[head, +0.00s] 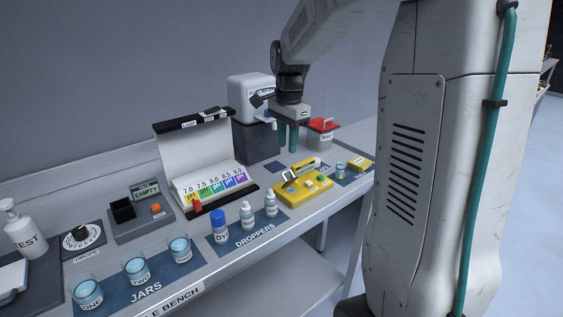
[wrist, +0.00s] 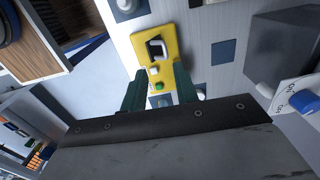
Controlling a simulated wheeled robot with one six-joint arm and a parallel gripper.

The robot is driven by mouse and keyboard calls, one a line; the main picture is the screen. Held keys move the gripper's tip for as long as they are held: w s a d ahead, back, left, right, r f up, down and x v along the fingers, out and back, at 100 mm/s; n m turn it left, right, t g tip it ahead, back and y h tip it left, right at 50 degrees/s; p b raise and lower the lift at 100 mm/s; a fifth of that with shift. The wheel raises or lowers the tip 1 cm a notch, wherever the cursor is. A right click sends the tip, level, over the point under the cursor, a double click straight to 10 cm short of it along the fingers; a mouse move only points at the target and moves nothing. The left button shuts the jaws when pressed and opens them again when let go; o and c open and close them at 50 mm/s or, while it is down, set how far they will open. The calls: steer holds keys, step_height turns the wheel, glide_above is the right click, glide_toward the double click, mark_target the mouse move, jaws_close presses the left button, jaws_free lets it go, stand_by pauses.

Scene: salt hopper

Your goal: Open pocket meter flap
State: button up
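The pocket meter appears to be the yellow device (head: 302,190) lying on the bench right of the droppers. It also shows in the wrist view (wrist: 143,45). A dark-and-light loop-shaped part (head: 288,179) stands on its top, also in the wrist view (wrist: 157,47); I cannot tell whether this is the flap. A green button (wrist: 159,86) and a pale round button lie on the meter. My gripper (head: 288,136) points down above the bench, behind the meter in the head view. Its teal fingers (wrist: 158,92) are apart, with nothing held between them.
A white dispenser on a dark block (head: 257,141) stands behind my gripper, and a red-lidded container (head: 321,133) to its right. A colour chart (head: 215,184), dropper bottles (head: 246,213) and jars (head: 135,271) stand to the left. A small yellow block (head: 361,163) lies at right.

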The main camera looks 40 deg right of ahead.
steer(key=f, duration=0.5)
steer(key=w+f, duration=0.1)
steer(key=f, duration=0.2)
steer(key=shift+d, duration=0.15)
steer(key=shift+d+r, duration=0.1)
jaws_close()
